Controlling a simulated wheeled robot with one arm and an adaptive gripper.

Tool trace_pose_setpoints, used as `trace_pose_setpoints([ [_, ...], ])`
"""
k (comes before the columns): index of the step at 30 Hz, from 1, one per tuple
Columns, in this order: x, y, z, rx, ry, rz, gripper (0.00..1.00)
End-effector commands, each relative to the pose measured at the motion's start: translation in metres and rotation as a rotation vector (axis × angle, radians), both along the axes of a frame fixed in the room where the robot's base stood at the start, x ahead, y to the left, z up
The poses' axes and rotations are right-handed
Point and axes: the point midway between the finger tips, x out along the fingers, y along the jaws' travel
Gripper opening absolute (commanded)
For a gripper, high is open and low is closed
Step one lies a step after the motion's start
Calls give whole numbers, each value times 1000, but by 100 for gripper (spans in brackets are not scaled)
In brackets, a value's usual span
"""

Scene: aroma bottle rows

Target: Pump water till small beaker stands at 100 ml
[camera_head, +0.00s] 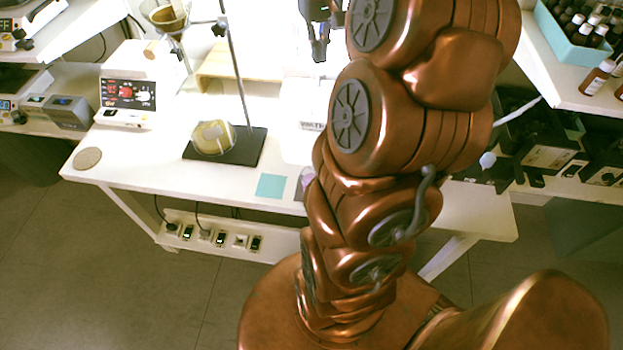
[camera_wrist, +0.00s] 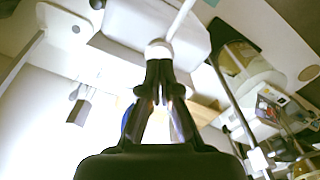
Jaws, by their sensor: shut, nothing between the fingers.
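My gripper (camera_head: 319,50) is at the top of the head view, above the back part of the white bench. In the wrist view its dark fingers (camera_wrist: 159,68) are together and empty. Their tips appear against a round white knob (camera_wrist: 158,49) with a thin white rod; I cannot tell whether they touch it. No beaker with a readable 100 ml mark shows. A clear glass edge with a purple tint (camera_head: 305,181) shows beside my arm at the bench front; my arm hides most of it. No water level can be read.
A round glass vessel with yellowish content (camera_head: 213,137) sits on a black stand base (camera_head: 247,150), with a tall rod. A white device with a red dial (camera_head: 130,93) stands left. A teal square (camera_head: 271,186) lies at the front. A bottle tray (camera_head: 568,38) is at upper right.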

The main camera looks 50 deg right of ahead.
Motion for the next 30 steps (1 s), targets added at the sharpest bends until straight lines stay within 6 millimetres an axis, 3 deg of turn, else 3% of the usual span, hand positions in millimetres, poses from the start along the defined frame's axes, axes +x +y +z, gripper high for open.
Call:
trace_pose_setpoints([
  [30,0,0,-14,0,1,0,0],
])
